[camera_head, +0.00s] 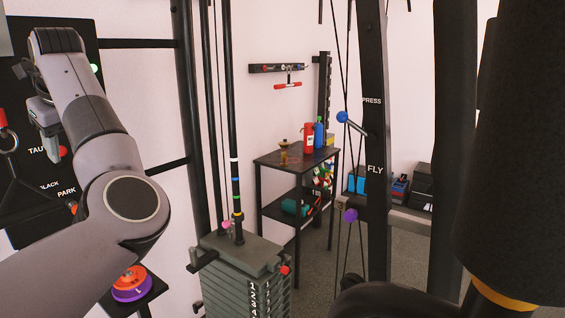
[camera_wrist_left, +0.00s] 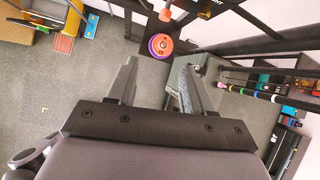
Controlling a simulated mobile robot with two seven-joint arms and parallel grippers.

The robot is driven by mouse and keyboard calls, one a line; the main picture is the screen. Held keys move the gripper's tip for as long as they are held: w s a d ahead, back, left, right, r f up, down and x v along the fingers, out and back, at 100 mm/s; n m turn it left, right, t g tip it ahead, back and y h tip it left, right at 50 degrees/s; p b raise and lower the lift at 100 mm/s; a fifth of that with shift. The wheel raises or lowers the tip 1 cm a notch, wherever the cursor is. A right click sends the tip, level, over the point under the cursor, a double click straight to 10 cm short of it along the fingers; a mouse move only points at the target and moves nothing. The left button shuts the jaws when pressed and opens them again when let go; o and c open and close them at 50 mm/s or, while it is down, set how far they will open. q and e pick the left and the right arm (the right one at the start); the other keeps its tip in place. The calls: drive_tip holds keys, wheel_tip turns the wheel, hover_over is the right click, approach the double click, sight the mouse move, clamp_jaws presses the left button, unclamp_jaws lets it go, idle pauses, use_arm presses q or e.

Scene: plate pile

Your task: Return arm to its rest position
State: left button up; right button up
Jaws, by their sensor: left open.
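My left gripper (camera_wrist_left: 158,68) is open, with nothing between its two fingers in the left wrist view. In the head view my left arm rises from the lower left and bends at the elbow, with the wrist high at the left. A small plate pile, an orange plate (camera_head: 129,276) over a purple plate (camera_head: 131,292), rests on a dark stand in the head view. The orange plate (camera_wrist_left: 160,42) also shows beyond the fingertips in the left wrist view, apart from them. My right gripper is not in view.
A weight stack (camera_head: 243,275) and dark upright posts stand right of my arm. A black side table (camera_head: 268,160) holds a red bottle (camera_head: 308,139) and a blue bottle (camera_head: 319,134). A dark wall panel (camera_head: 90,60) is behind my left wrist. Grey floor (camera_wrist_left: 75,85) lies open at left.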

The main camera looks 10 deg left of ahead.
use_arm(q)
drive_tip(key=s+a+f+m+g+y, duration=0.3)
drive_tip(key=s+a+g+y, duration=0.35)
drive_tip(key=y, duration=0.65)
drive_tip(key=w+d+f+n+t+h, duration=0.4)
drive_tip(key=d+f+n+t+h, duration=0.3)
drive_tip(key=d+f+n+t, duration=0.75)
drive_tip(key=w+d+f+n+t+h, duration=0.3)
drive_tip(key=d+f+n+t+h, duration=0.5)
drive_tip(key=n, duration=1.1)
drive_tip(key=s+d+f+m+g+h, duration=0.1)
drive_tip(key=s+d+f+m+h, duration=0.1)
drive_tip(key=s+d+f+m, duration=0.25)
drive_tip(key=s+d+f+m+g+h, duration=0.1)
drive_tip(key=s+d+f+m+h, duration=0.15)
drive_tip(key=d+f, duration=0.4)
drive_tip(key=s+d+f+m+g, duration=0.2)
drive_tip(key=s+f+g, duration=0.1)
drive_tip(key=s+f, duration=0.4)
drive_tip(key=s+d+f+m+g+h, duration=0.1)
drive_tip(key=s+d+f+m+g, duration=0.2)
drive_tip(key=s+f, duration=0.4)
drive_tip(key=shift+s+g, duration=0.3)
drive_tip(key=shift+s, duration=0.25)
drive_tip(key=shift+f, duration=0.1)
